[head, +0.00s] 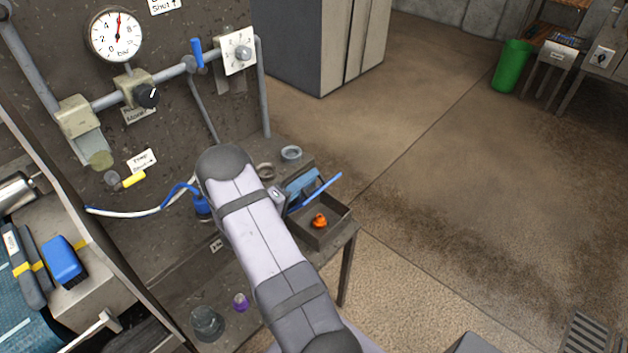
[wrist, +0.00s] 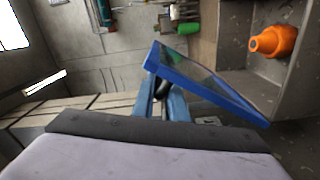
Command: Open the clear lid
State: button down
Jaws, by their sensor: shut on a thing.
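The clear lid is a see-through pane in a blue frame (wrist: 205,88). In the wrist view it is tilted, with its near edge across my gripper. In the head view it shows as a slanting blue strip (head: 322,189) raised over an open grey box (head: 338,226). An orange object (head: 320,220) is inside the box, and it also shows in the wrist view (wrist: 274,42). My gripper (wrist: 163,92) has blue fingers close together at the lid's edge, with a dark part between them. In the head view my arm partly hides my gripper (head: 300,187).
The box stands at the right end of a grey bench. Small round dishes (head: 291,153) lie behind it. A purple object (head: 241,302) and a glass jar (head: 207,324) are at the bench front. A pipe panel with a gauge (head: 116,34) rises behind. Open floor lies to the right.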

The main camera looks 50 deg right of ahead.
jog(key=shift+w+r+n+p, duration=0.2)
jog(key=shift+w+n+p, duration=0.15)
jog(key=shift+w+n, duration=0.7)
jog(key=c, duration=1.8)
grip_release()
jog(key=shift+r, duration=0.1)
jog(key=shift+c, duration=0.2)
jog(key=shift+a, duration=0.1)
jog(key=a+b, duration=0.1)
jog(key=a, duration=0.6)
